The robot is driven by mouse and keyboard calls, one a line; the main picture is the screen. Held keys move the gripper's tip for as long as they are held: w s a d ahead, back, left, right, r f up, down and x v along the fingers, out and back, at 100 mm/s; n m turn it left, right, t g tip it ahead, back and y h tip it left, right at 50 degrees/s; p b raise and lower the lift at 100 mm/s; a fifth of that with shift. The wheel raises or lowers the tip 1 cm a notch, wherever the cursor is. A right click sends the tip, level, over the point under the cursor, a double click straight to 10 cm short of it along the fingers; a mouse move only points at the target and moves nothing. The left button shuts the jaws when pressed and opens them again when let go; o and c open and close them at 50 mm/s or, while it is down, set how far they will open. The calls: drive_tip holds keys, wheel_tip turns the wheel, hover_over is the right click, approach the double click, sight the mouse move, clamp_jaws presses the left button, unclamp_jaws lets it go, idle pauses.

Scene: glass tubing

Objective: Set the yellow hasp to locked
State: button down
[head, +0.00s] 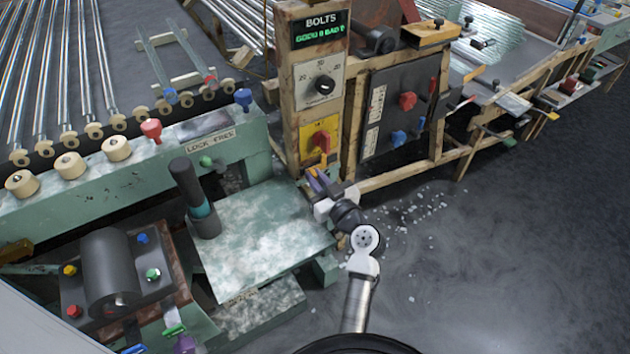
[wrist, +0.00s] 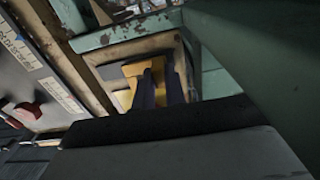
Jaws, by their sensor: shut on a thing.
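The yellow hasp (head: 314,169) is a small yellow piece low on the wooden post, just below the yellow plate with the red knob (head: 319,141). In the wrist view the hasp (wrist: 133,70) shows as yellow faces beside and behind the dark fingers, inside a pale wooden frame. My gripper (head: 316,178) is at the hasp and shut on it. The two fingers (wrist: 160,80) in the wrist view are close together and cover part of it. Whether the hasp stands locked or unlocked cannot be told.
A green bench (head: 255,235) with a dark upright handle (head: 188,190) stands left of my arm. A dark panel (head: 398,105) with red and blue knobs is right of the post. The floor (head: 460,260) to the right is open, with scattered pale shards.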

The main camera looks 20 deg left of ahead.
drive_tip(key=shift+w+d+b, duration=0.75)
drive_tip(key=shift+w+d, duration=0.05)
drive_tip(key=shift+w, duration=0.1)
drive_tip(key=c, duration=1.4)
unclamp_jaws()
drive_tip(key=shift+c, duration=0.2)
drive_tip(key=b+v, duration=0.3)
drive_tip(key=v, duration=1)
drive_tip(key=shift+s+d, duration=0.25)
drive_tip(key=shift+d, duration=0.05)
